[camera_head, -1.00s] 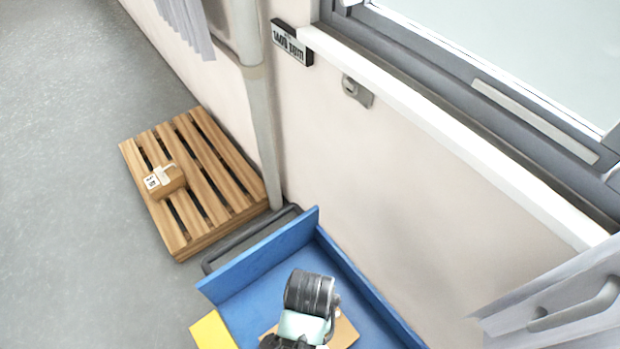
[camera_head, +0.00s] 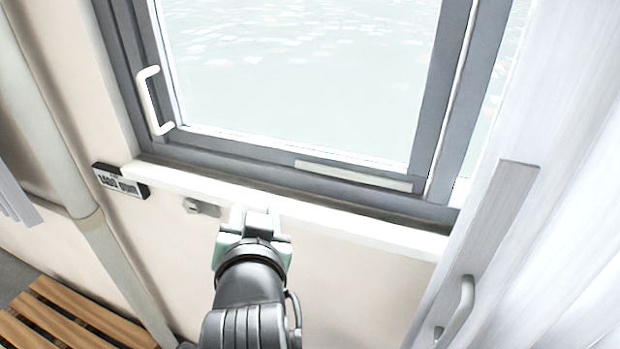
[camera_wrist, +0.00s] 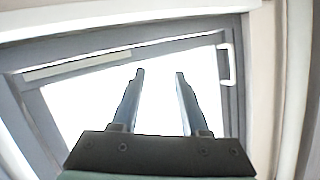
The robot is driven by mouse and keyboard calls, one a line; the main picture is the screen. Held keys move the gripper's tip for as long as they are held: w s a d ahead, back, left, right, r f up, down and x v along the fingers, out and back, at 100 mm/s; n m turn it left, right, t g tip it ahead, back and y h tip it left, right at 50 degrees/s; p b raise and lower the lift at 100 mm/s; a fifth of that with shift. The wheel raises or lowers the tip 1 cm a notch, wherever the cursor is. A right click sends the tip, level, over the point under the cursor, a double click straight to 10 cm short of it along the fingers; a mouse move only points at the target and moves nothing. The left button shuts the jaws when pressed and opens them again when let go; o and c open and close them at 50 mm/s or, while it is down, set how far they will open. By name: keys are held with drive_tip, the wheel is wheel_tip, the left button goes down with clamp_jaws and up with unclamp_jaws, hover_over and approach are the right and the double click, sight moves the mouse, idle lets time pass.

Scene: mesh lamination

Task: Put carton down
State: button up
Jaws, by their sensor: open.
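No carton shows in the head view or the wrist view now. My gripper (camera_head: 255,214) is raised in front of the wall, near the window sill. In the wrist view its two fingers (camera_wrist: 159,74) are apart, with nothing between them, and the window lies behind them. The wooden pallet (camera_head: 70,318) shows only in part at the lower left, and no carton is on the part I see.
The grey-framed window (camera_head: 290,80) has a white handle (camera_head: 152,100). A white sill (camera_head: 370,228) runs below it. A pipe (camera_head: 60,165) stands at the left. A pale panel with a handle (camera_head: 458,310) is close on the right.

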drive_tip(key=s+d+r+n+t, duration=0.1)
drive_tip(key=d+r+t, duration=0.15)
drive_tip(key=r, duration=0.65)
drive_tip(key=s+d+r+t, duration=0.1)
drive_tip(key=r+t, duration=0.3)
drive_tip(key=r, duration=0.5)
drive_tip(key=s+d+r+t+h, duration=0.1)
drive_tip(key=s+d+r+t, duration=0.1)
drive_tip(key=s+r, duration=0.3)
drive_tip(key=s+d+r+n+t+h, duration=0.1)
drive_tip(key=s+r+t, duration=0.3)
drive_tip(key=r, duration=0.8)
drive_tip(key=shift+s+d, duration=0.7)
drive_tip(key=shift+s, duration=0.35)
drive_tip(key=shift+t, duration=0.25)
